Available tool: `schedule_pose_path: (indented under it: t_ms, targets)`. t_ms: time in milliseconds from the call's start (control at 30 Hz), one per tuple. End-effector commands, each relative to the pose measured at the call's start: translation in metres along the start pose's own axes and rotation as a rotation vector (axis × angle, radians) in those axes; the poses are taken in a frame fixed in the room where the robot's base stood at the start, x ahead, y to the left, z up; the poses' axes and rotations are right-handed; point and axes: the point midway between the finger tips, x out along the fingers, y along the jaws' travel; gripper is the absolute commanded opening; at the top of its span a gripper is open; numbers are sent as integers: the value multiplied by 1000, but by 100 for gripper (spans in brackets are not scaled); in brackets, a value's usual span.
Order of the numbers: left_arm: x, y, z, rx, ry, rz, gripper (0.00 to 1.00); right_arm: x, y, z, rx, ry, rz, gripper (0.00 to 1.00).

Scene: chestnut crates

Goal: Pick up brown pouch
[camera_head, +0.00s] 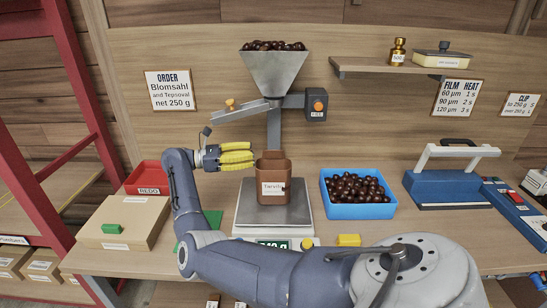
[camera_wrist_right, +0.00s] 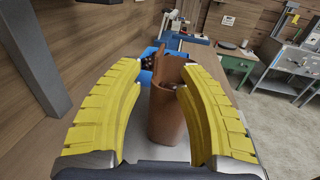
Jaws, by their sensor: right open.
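The brown pouch (camera_head: 271,168) stands upright on the weighing scale (camera_head: 245,217), below the hopper spout, with a white label on its front. My right gripper (camera_head: 253,158) has yellow ribbed fingers and is open at the pouch's left side, level with its upper part. In the right wrist view the pouch (camera_wrist_right: 167,115) shows in the gap between the spread fingers (camera_wrist_right: 158,70), its mouth open with dark contents inside. I cannot tell whether the fingertips touch it. My left gripper is out of view.
A metal hopper (camera_head: 274,72) of chestnuts hangs above the pouch. A blue crate (camera_head: 357,211) of chestnuts stands to its right, a blue sealer (camera_head: 450,188) beyond. A red tray (camera_head: 148,176) and cardboard box (camera_head: 125,220) are left. My right arm hides part of the scale's front.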

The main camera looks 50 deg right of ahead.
Motion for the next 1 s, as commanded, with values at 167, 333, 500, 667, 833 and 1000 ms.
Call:
schedule_pose_path:
  t_ms: [167, 333, 500, 667, 833, 1000]
  targets:
    - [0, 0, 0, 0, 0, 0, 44, 20, 0, 0, 0, -1, -1, 37]
    - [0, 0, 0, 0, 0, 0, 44, 27, 0, 1, 0, -1, 1, 37]
    - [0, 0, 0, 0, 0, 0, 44, 38, 0, 0, 1, -1, -2, 37]
    - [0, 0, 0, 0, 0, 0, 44, 59, 1, 0, 1, -2, -1, 37]
    - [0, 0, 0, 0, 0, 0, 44, 74, 1, -1, 0, -1, 0, 37]
    - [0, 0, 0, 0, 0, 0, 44, 79, 1, 0, 1, -1, 0, 37]
